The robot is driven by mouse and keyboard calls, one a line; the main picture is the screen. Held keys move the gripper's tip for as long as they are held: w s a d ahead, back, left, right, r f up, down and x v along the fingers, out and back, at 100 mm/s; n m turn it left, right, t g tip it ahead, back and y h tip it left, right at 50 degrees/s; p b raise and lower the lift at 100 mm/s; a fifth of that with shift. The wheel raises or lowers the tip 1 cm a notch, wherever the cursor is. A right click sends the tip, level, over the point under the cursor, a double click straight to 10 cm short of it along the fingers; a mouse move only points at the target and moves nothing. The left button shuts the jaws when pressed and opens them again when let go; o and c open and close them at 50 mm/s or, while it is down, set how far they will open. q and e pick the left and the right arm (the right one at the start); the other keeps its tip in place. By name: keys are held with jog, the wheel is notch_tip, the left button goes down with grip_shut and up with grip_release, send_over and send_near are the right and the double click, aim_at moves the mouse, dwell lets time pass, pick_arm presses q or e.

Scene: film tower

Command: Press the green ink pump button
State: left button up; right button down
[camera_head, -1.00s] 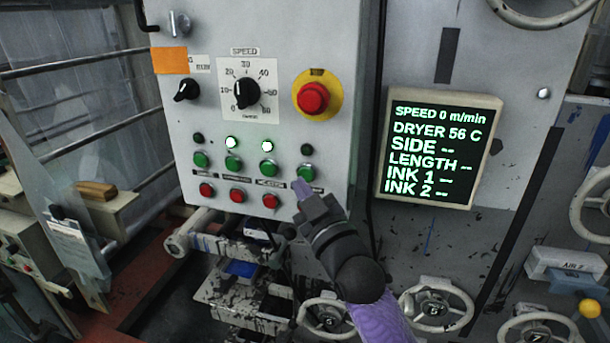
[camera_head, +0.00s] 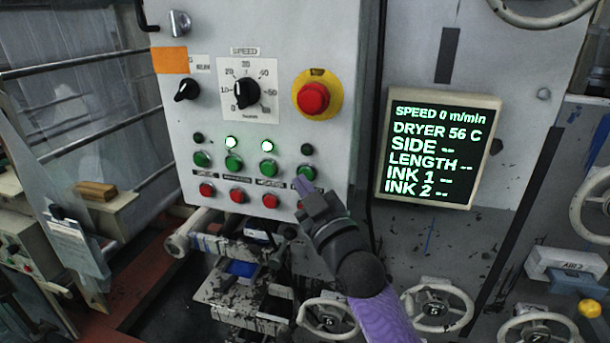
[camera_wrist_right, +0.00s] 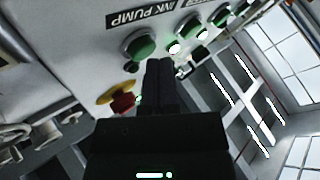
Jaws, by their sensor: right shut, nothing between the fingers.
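The green ink pump button (camera_head: 306,173) is the rightmost of the green buttons on the grey control panel (camera_head: 335,60). In the right wrist view the green button (camera_wrist_right: 138,46) sits beside the "INK PUMP" label (camera_wrist_right: 146,17), whose first letter is cut short. The lamp (camera_head: 306,149) above it is dark. My right gripper (camera_head: 304,186) is shut and empty, its tip just below this button, covering part of its label. In the right wrist view its fingertips (camera_wrist_right: 159,62) lie close to the button; contact cannot be told. My left gripper is out of view.
Other green buttons (camera_head: 268,169) and red buttons (camera_head: 270,200) sit left of the tip, with two lit lamps above. A red stop button (camera_head: 313,97) on yellow is higher up. A display screen (camera_head: 437,150) stands to the right. Handwheels (camera_head: 436,305) are below.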

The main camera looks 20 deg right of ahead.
jog(key=shift+w+d, duration=0.25)
jog(key=shift+w, duration=0.15)
dwell(0.5)
jog(key=shift+s, duration=0.1)
jog(key=shift+s+a+p, duration=0.45)
jog(key=shift+s+a, duration=0.05)
jog(key=shift+s, duration=0.15)
jog(key=s+a, duration=0.1)
jog(key=s+p, duration=0.1)
jog(key=s+a+p, duration=0.1)
jog(key=s, duration=0.1)
jog(key=shift+a, duration=0.35)
dwell(2.7)
